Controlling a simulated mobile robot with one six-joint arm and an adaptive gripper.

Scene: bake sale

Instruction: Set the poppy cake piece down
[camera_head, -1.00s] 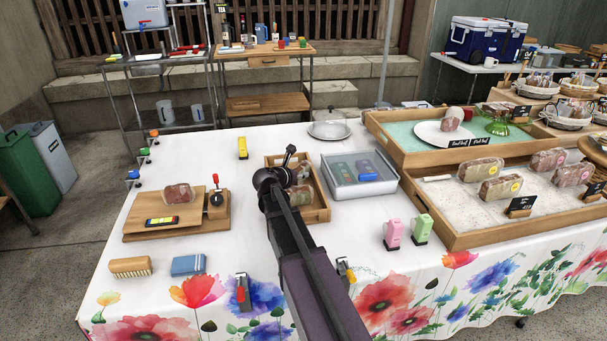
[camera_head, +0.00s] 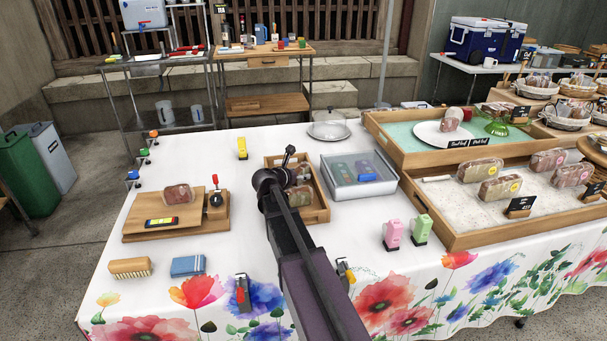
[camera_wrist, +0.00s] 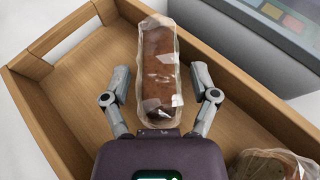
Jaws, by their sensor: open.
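In the wrist view a brown cake piece (camera_wrist: 158,85) in clear wrap lies lengthwise in a wooden tray (camera_wrist: 255,98), its far end near the tray's far wall. I take it for the poppy cake piece, though no label shows. My gripper (camera_wrist: 160,73) is open, with one finger on each side of the piece. Small gaps show between the fingers and the wrap. A second wrapped piece (camera_wrist: 272,166) is partly visible at the lower right.
A wooden board (camera_head: 140,228) with another wrapped piece (camera_head: 178,193) lies left. Pink (camera_head: 393,233) and green (camera_head: 421,228) small items stand front right. Large display trays (camera_head: 450,240) fill the right.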

